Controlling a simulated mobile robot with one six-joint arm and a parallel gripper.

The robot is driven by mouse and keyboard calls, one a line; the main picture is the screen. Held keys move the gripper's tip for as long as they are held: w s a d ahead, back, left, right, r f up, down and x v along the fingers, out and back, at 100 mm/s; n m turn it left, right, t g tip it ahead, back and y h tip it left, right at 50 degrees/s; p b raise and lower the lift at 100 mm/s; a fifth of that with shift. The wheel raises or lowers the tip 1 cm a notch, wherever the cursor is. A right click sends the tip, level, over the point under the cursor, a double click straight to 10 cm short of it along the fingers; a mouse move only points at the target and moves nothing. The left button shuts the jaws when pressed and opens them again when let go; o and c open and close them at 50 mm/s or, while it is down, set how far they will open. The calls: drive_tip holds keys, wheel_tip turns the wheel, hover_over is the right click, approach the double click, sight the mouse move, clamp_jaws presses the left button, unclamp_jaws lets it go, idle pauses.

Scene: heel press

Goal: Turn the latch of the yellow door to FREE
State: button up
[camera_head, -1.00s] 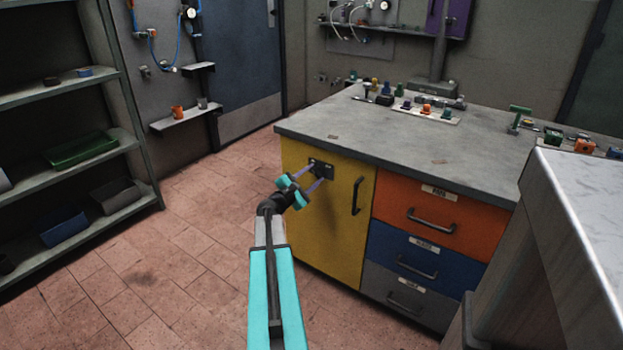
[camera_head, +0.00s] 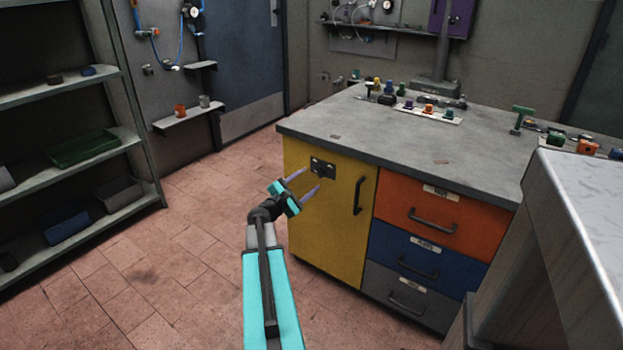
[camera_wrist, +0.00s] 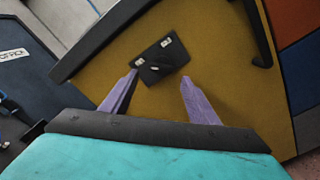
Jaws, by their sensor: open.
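The yellow door (camera_head: 335,225) is shut on the left of the bench cabinet, with a dark upright handle (camera_head: 357,196) at its right. The latch (camera_head: 322,167) is a small black plate near the door's top. In the wrist view the latch plate (camera_wrist: 160,60) has two pale labels and a small light knob at its middle; the labels are too small to read. My gripper (camera_head: 306,182) is open and empty, in front of and a little below the latch. In the wrist view its two purple fingers (camera_wrist: 153,85) are spread below the plate, apart from the knob.
The grey benchtop (camera_head: 390,140) overhangs the door. Orange (camera_head: 430,208), blue (camera_head: 415,257) and grey drawers (camera_head: 405,300) are to the right. A pale worktop (camera_head: 590,210) stands at the near right. Shelves (camera_head: 100,145) are at the left, with free tiled floor between.

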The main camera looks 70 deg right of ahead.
drive_tip(key=v, duration=0.8)
drive_tip(key=shift+w+a, duration=0.2)
drive_tip(key=shift+a, duration=0.2)
drive_tip(key=shift+r, duration=0.1)
